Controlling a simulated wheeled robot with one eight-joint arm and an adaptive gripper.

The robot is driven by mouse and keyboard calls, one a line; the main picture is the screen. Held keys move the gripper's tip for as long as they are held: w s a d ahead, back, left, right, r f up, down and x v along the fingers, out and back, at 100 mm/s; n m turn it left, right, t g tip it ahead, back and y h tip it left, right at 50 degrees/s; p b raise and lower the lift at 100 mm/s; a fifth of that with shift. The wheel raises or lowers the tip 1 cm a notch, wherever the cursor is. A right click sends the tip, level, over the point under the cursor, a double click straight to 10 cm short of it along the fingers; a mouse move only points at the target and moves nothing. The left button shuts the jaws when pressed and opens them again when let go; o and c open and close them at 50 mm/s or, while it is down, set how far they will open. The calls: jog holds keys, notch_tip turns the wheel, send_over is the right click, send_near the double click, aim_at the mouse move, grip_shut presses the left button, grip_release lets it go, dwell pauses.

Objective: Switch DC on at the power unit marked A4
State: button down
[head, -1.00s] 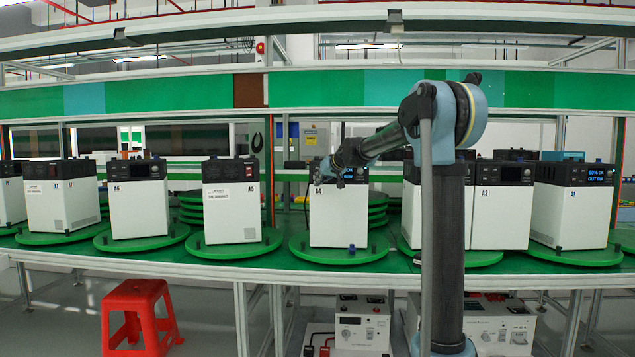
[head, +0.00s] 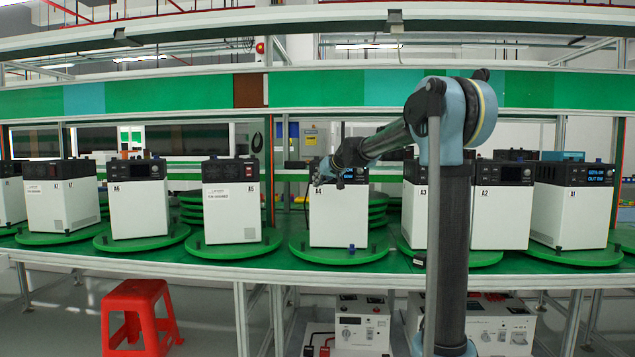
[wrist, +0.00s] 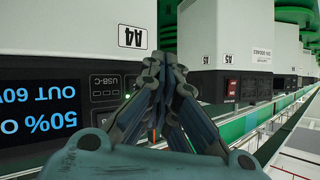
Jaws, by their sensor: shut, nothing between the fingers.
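The power unit marked A4 (head: 337,218) is a white box with a black top panel, standing on a green turntable (head: 305,249). In the wrist view it appears upside down, with its A4 label (wrist: 132,38) and a lit blue display (wrist: 40,106), cut off by the frame edge, reading "50% O…" and "OUT 60W". A strip marked USB-C (wrist: 105,80) and small dark controls lie beside the display. My gripper (head: 319,181) is shut and empty in front of the panel; in the wrist view its fingertips (wrist: 160,62) overlap the panel's edge. Contact cannot be told. The fingers hide part of the panel.
Unit A5 (head: 230,212) stands to the left and A3 (head: 414,215) to the right, partly behind my arm. Further similar units stand on turntables along the green bench. A red stool (head: 140,300) is on the floor at front left.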

jog(key=s, duration=0.4)
jog(key=shift+s+a, duration=0.1)
jog(key=shift+s, duration=0.05)
dwell(0.6)
jog(key=s+d+f+m+g+h, duration=0.1)
jog(key=s+d+f+g+h, duration=0.1)
jog(key=s+d+f, duration=0.7)
jog(key=s+d+f+m+g+h, duration=0.1)
jog(key=s+d+f+g+h, duration=0.1)
jog(key=s+d+f, duration=0.7)
jog(key=s+d+f+m+g+h, duration=0.2)
jog(key=s+d+f, duration=0.7)
jog(key=s+f, duration=0.9)
jog(key=s+g+h, duration=0.1)
jog(key=s, duration=1.3)
jog(key=shift+s+g, duration=0.25)
jog(key=shift+g, duration=0.15)
jog(key=shift+w+f, duration=0.15)
jog(key=shift+w, duration=0.35)
